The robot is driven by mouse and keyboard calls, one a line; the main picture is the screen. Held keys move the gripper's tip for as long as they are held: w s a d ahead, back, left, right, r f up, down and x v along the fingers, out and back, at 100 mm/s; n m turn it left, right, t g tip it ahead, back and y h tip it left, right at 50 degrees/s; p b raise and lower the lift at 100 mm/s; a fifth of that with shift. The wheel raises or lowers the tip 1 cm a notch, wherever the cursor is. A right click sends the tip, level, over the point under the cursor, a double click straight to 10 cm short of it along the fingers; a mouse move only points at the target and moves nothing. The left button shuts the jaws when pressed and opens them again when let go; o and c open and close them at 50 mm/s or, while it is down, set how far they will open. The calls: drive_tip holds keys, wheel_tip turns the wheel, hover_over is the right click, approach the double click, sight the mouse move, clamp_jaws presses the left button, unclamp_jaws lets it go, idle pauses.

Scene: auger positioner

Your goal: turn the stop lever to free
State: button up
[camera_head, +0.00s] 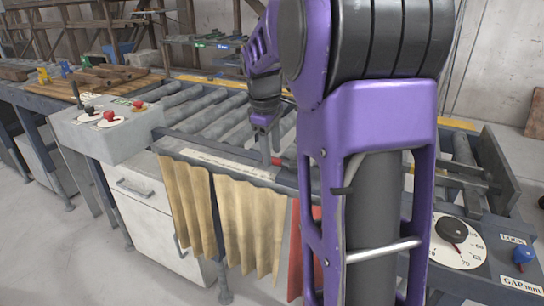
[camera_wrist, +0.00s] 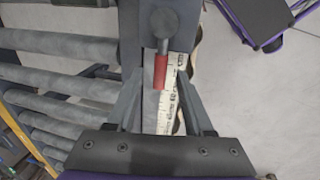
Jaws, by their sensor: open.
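The stop lever (camera_wrist: 161,70) has a red grip and a grey round pivot. In the wrist view it lies along the rail above the white ruler strip (camera_wrist: 176,90). Its red grip (camera_head: 278,161) also shows in the head view at the conveyor's near edge. My gripper (camera_wrist: 158,82) is open, with one finger on each side of the red grip; I cannot tell whether either touches it. In the head view my gripper (camera_head: 267,148) points down at the rail beside the grip. My purple arm hides part of the rail. No free marking is legible.
Rollers (camera_head: 210,118) lie behind the rail. A grey control box (camera_head: 105,140) with red and black controls stands at the left. Strip curtains (camera_head: 248,220) hang below the rail. A gap dial (camera_head: 455,245) and blue lock knob (camera_head: 523,255) are at the right.

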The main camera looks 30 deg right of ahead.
drive_tip(key=shift+d+f, duration=0.1)
drive_tip(key=shift+f, duration=0.45)
clamp_jaws()
idle(1.1)
